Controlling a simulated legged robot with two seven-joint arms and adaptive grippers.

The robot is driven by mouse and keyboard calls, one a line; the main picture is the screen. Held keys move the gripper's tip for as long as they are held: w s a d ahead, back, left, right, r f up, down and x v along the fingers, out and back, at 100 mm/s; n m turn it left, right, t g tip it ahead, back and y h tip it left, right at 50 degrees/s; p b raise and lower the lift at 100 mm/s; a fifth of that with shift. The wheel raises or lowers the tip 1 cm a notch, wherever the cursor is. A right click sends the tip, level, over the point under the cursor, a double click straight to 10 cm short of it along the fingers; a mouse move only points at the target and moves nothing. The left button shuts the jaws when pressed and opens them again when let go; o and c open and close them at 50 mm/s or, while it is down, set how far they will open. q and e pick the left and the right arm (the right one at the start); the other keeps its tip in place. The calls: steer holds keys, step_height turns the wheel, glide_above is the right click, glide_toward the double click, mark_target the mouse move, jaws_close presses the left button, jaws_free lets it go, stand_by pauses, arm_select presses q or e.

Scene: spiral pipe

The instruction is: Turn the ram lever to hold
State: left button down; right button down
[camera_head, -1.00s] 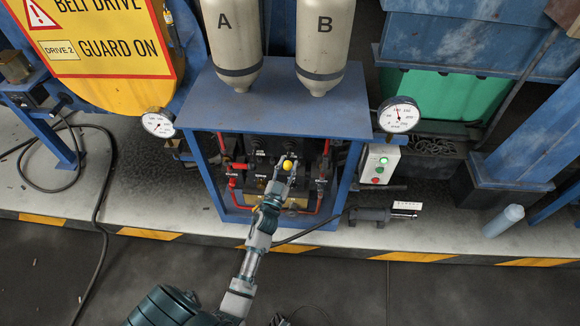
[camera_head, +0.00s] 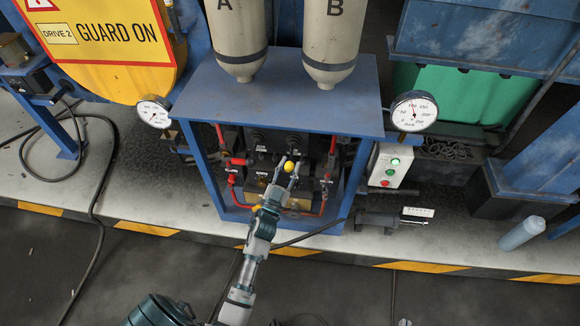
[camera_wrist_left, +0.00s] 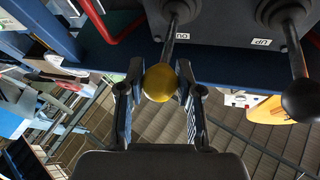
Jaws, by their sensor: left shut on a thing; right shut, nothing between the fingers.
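A lever with a yellow ball knob (camera_head: 289,167) stands at the front of the dark valve block inside the blue frame. My left gripper (camera_head: 287,174) has its fingers on either side of this knob and is shut on it. In the left wrist view the yellow knob (camera_wrist_left: 160,83) sits between the two fingertips (camera_wrist_left: 158,88), with its rod running up to the dark block. I cannot tell which label marks the ram lever. My right gripper is not in view.
A second lever with a black knob (camera_wrist_left: 302,100) is close on the right in the wrist view. Red pipes (camera_head: 232,172) run inside the blue frame (camera_head: 285,95). Gauges (camera_head: 414,111) flank it. A button box (camera_head: 388,166) is at its right.

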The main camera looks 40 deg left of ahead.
arm_select(q)
steer(key=shift+f, duration=0.15)
steer(key=c, duration=0.8)
jaws_free()
steer(key=shift+o, duration=0.2)
steer(key=shift+s, duration=0.1)
steer(key=v, duration=1.2)
steer(key=shift+d, duration=0.1)
steer(key=shift+d, duration=0.1)
